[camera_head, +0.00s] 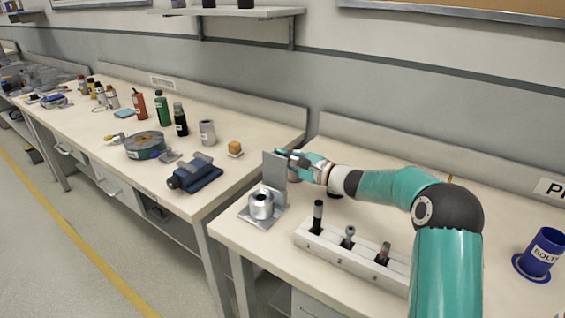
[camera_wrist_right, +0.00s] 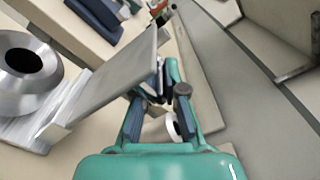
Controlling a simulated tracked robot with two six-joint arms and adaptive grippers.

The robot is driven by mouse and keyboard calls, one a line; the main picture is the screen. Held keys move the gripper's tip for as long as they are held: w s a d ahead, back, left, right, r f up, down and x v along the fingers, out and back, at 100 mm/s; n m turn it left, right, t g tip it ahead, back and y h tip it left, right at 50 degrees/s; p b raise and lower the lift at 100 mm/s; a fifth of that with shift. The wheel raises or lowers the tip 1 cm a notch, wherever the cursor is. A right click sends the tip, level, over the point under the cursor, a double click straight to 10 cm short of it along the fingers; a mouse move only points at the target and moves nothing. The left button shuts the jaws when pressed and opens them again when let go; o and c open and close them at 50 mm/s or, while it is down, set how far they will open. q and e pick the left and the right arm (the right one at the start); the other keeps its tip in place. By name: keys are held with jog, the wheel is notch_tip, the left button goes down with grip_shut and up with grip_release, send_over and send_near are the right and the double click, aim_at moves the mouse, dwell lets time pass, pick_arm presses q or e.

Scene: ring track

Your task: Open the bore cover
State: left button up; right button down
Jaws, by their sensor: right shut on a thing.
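The bore cover (camera_head: 273,169) is a flat grey plate standing upright on the far side of a silver cylindrical bore piece (camera_head: 261,206). The bore piece sits on a grey base plate at the near table's left corner, and its top hole is uncovered. In the right wrist view the cover (camera_wrist_right: 110,82) stands tilted beside the bore piece (camera_wrist_right: 22,62). My right gripper (camera_head: 283,154) is at the cover's upper edge, shut on it; its fingers also show in the wrist view (camera_wrist_right: 163,85). The exact contact is partly hidden. My left gripper is not in view.
A blue cup labelled BOLT (camera_head: 541,252) is at the right. A blue vise (camera_head: 196,175) and several bottles stand on the neighbouring table, across a narrow gap.

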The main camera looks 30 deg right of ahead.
jog(key=shift+a, duration=0.15)
jog(key=c, duration=1.2)
grip_release()
jog(key=shift+w, duration=0.1)
jog(key=shift+c, duration=0.2)
jog(key=v, duration=1.2)
jog(key=shift+f, duration=0.1)
